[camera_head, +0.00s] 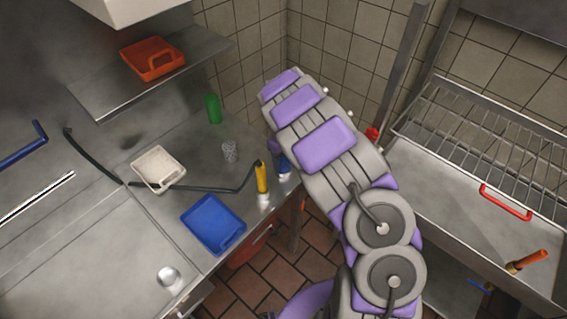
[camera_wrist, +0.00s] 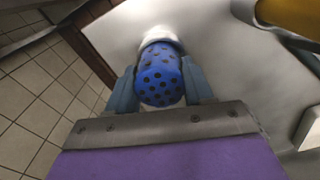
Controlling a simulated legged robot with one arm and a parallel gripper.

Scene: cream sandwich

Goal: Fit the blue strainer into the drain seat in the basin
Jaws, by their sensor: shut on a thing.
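The blue strainer (camera_wrist: 160,75), a rounded piece dotted with dark holes, sits between the two fingers of my gripper (camera_wrist: 160,92) in the wrist view. My gripper is shut on it. A white part or base shows just beyond it, close to the metal counter; I cannot tell whether they touch. In the head view the strainer (camera_head: 283,163) is partly hidden by my arm, at the counter's right end. A sunken steel basin (camera_head: 85,255) lies at lower left. I cannot make out a drain seat.
A yellow-handled item (camera_head: 262,178) stands close left of the strainer. A blue tray (camera_head: 212,224), white tray (camera_head: 158,168), green bottle (camera_head: 212,108) and dark hose (camera_head: 205,188) occupy the counter. A wire rack (camera_head: 480,150) stands over a steel trough at right.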

